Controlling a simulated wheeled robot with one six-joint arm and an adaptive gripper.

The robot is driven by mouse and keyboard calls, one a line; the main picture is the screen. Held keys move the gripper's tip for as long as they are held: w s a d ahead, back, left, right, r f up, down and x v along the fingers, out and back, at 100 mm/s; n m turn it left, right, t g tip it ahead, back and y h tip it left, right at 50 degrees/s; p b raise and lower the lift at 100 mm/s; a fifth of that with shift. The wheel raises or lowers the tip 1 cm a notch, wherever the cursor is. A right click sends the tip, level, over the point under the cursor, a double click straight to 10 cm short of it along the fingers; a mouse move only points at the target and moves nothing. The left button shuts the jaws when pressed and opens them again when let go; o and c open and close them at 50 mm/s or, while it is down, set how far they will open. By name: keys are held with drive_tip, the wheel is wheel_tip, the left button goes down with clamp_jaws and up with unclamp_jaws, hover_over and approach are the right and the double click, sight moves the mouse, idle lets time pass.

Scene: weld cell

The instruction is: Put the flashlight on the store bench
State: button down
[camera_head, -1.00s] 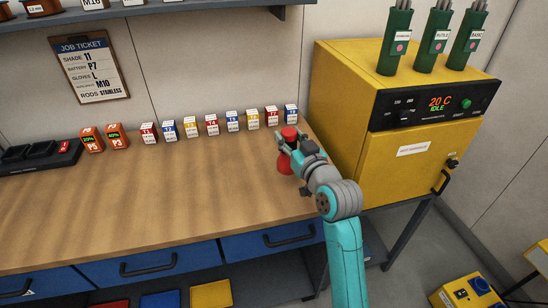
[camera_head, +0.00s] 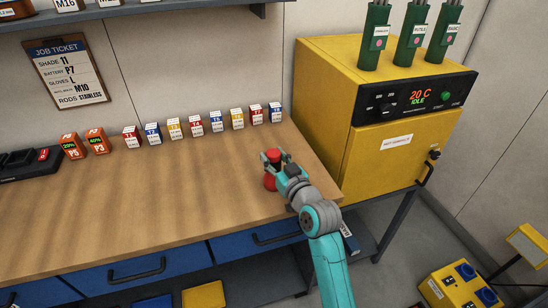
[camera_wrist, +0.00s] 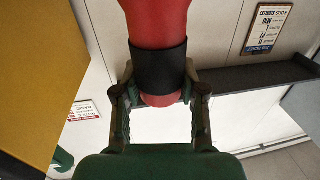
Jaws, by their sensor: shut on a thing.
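The flashlight (camera_head: 270,183) is red with a black band. My gripper (camera_head: 272,166) is shut on it, over the right end of the wooden bench (camera_head: 150,215). In the head view the flashlight is upright, with red showing above and below the fingers. Whether its lower end touches the bench top I cannot tell. In the wrist view the flashlight (camera_wrist: 156,25) sits between both fingers of my gripper (camera_wrist: 160,95), near its black band. Its far end is out of that frame. No label in view names the store bench.
A row of small numbered boxes (camera_head: 196,125) stands along the back of the bench, with orange batteries (camera_head: 97,141) to their left. A yellow oven (camera_head: 375,150) stands close at the right, bearing green rod canisters (camera_head: 410,40). The bench's middle is clear.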

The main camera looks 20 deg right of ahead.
drive_tip(key=c, duration=0.7)
unclamp_jaws()
drive_tip(key=shift+o, duration=0.2)
drive_tip(key=shift+r, duration=0.1)
drive_tip(key=s+d, duration=0.1)
drive_tip(key=s, duration=1.1)
drive_tip(key=shift+d, duration=0.4)
